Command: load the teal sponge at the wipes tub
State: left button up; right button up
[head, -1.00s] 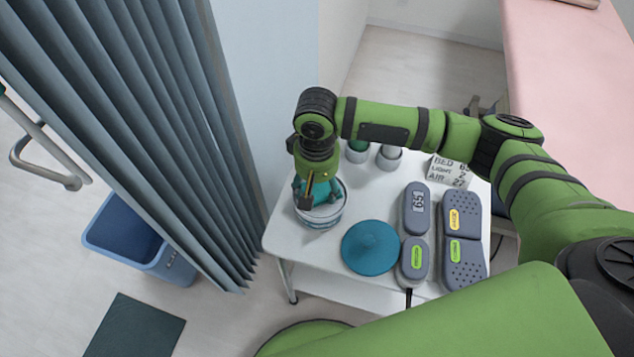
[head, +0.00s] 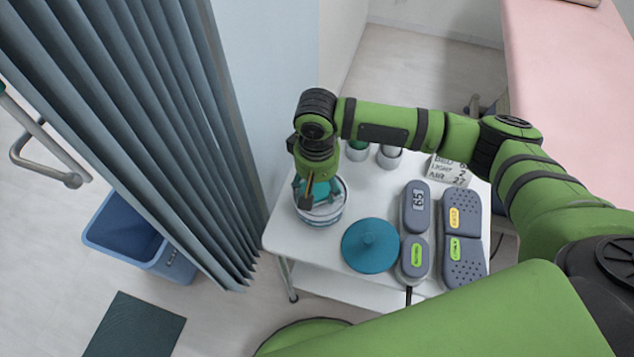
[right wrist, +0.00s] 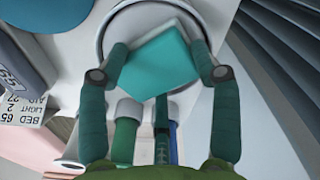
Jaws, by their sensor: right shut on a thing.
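The teal sponge (right wrist: 158,62) is a flat square block between the fingers of my right gripper (right wrist: 157,62) in the right wrist view. My right gripper (head: 318,197) is shut on it and points down at the mouth of the wipes tub. My left gripper is out of view.
Cups (head: 389,157) and a label block (head: 450,170) stand behind.

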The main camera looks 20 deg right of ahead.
aim_at(317, 188)
jog(key=shift+s+f+p, duration=0.25)
jog(key=shift+f+p, duration=0.05)
jog(key=shift+p, duration=0.2)
dwell(1.8)
jog(key=shift+r, duration=0.1)
jog(key=r+p, duration=0.3)
jog(key=p, duration=0.1)
jog(key=shift+w+r+p, duration=0.2)
jog(key=shift+r+p, duration=0.15)
jog(key=shift+p, duration=0.05)
notch_tip(317, 188, up, 4)
jog(key=p, duration=0.4)
jog(key=shift+f+p, duration=0.15)
jog(key=shift+p, duration=0.25)
